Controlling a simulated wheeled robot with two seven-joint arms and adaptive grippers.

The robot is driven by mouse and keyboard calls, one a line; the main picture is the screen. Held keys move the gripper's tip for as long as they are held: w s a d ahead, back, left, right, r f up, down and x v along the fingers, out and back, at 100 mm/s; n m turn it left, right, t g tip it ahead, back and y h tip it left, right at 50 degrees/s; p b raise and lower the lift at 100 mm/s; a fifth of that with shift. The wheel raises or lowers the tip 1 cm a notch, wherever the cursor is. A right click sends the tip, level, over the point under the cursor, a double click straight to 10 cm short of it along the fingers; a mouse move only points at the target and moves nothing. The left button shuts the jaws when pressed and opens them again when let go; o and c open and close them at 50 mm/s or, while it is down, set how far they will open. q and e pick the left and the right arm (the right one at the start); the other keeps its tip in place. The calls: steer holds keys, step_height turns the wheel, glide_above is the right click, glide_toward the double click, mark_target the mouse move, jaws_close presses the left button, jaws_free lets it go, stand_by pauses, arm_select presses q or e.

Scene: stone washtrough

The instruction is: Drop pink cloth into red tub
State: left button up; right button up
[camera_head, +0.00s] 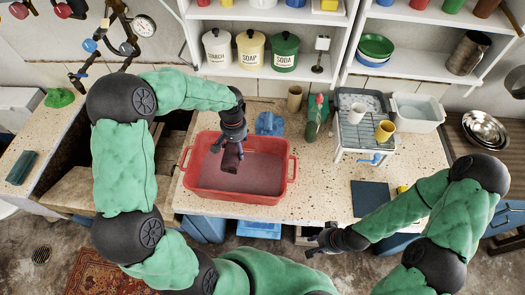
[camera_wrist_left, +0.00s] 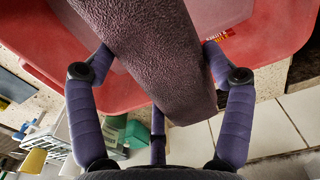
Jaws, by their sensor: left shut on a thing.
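A red tub (camera_head: 184,185) with two side handles stands on the speckled stone top, its inside a dull purplish grey. My left gripper (camera_head: 230,143) is over the tub, pointing down, and is shut on the cloth (camera_head: 231,158). The cloth hangs as a dark, dusky pink strip inside the tub's outline; I cannot tell whether it touches the bottom.
A blue object (camera_head: 269,124) and a green bottle (camera_head: 313,118) stand behind the tub. A wire rack (camera_head: 362,138) with cups is to its right, beside a pale basin (camera_head: 418,112). A dark blue mat (camera_head: 370,198) lies at front right. Shelves with canisters hang behind.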

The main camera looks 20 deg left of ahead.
mark_target(237, 150)
arm_select(q)
step_height(237, 150, down, 4)
steer(key=shift+w+a+r+b, duration=0.1)
steer(key=shift+w+r+b, duration=0.1)
steer(key=shift+b, duration=0.7)
steer(key=shift+s+d+f+b, duration=0.2)
steer(key=shift+f+b, duration=0.15)
steer(key=shift+f, duration=0.2)
steer(key=shift+w, duration=0.1)
steer(key=o, duration=1.2)
steer(key=shift+c, duration=0.2)
